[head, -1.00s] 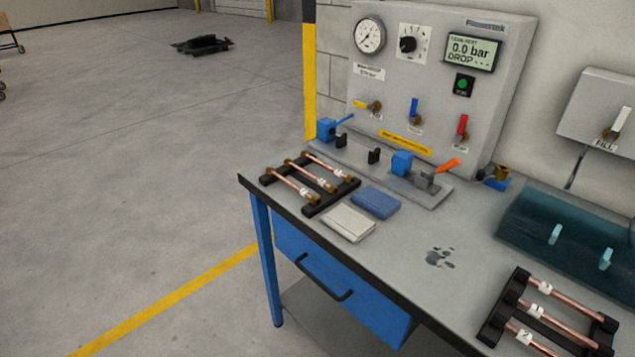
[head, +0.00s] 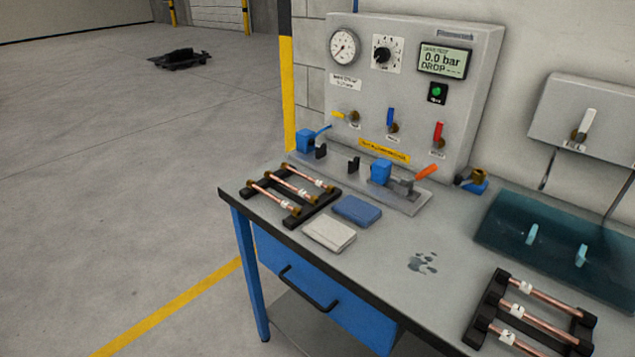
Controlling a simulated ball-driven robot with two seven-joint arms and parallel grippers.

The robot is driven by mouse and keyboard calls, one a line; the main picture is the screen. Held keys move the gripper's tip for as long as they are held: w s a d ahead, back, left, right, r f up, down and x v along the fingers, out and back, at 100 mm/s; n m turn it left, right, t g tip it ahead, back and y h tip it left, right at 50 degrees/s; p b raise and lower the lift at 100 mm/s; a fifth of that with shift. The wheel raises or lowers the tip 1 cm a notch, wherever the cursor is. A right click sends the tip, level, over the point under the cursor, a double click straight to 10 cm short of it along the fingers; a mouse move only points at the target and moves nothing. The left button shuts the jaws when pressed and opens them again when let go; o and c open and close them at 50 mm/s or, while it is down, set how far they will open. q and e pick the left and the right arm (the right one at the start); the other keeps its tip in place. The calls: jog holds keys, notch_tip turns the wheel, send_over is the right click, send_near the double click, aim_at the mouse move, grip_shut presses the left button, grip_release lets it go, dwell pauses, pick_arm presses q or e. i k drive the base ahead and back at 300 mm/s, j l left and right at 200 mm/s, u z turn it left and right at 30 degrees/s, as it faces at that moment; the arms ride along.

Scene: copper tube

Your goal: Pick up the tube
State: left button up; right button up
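Several copper tubes lie on two black racks on the grey workbench. The left rack (head: 322,208) holds three copper tubes with brass ends and white tags; the middle one is a copper tube (head: 293,184). The right rack (head: 497,283) holds three tagged tubes, such as the copper tube (head: 545,297) at its top. I cannot tell which tube the task means. Neither of my grippers shows in the head view.
A test panel (head: 340,80) with gauge, levers and display stands behind the bench.

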aim_at(331, 189)
jog(key=z, duration=3.8)
jog(key=k+j+u, duration=0.15)
jog(key=k+j, duration=0.35)
jog(key=k, duration=0.15)
jog(key=k+j+u, duration=0.2)
jog(key=k+j, duration=0.35)
jog(key=k+j+u, duration=0.15)
jog(key=k+j, duration=0.55)
jog(key=k+j+u, duration=0.15)
jog(key=k+j, duration=0.45)
jog(key=j, duration=0.15)
